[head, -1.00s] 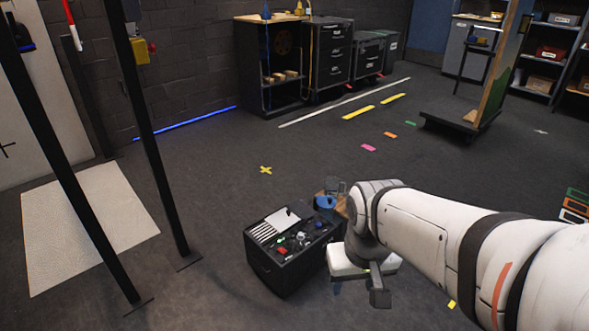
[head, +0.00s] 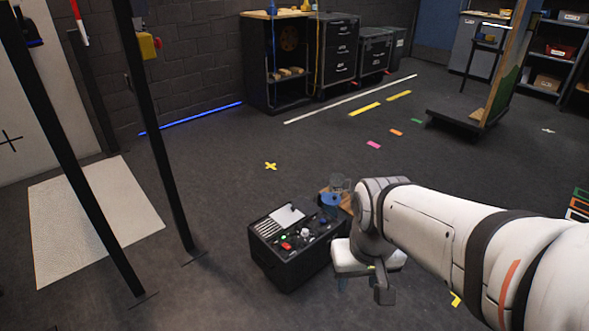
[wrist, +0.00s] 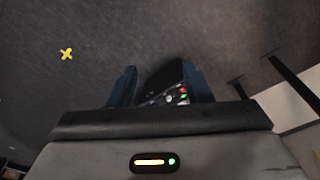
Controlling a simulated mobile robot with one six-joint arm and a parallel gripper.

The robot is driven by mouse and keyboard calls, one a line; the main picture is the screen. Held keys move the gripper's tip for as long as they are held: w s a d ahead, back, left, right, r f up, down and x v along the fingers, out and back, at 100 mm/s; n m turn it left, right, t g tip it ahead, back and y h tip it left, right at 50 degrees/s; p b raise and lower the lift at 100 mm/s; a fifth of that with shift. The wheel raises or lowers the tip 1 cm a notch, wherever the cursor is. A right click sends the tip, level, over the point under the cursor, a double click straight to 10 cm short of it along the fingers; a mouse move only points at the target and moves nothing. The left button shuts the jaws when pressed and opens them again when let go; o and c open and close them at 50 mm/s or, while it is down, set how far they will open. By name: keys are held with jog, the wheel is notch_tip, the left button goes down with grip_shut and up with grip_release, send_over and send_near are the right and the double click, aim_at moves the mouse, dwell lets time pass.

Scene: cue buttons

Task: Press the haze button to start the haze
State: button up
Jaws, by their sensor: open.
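A black control console (head: 279,271) stands on the floor, left of my gripper (wrist: 160,92). Its top carries a red button (head: 286,246), a small green light or button (head: 284,237), a pale round knob (head: 305,233), a blue round part (head: 323,222) and a white sheet. I cannot read any label, so which control is the haze button is not clear. In the wrist view, my gripper is open and empty, and part of the console top (wrist: 176,97) shows between and beyond its fingers, apart from them. In the head view my arm hides the fingers mostly.
Black upright posts (head: 160,130) and a white floor panel (head: 95,220) are at left. A yellow cross (head: 270,166) marks the floor. Cabinets (head: 340,55) line the back; the middle floor is clear.

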grip_shut()
dwell(1.5)
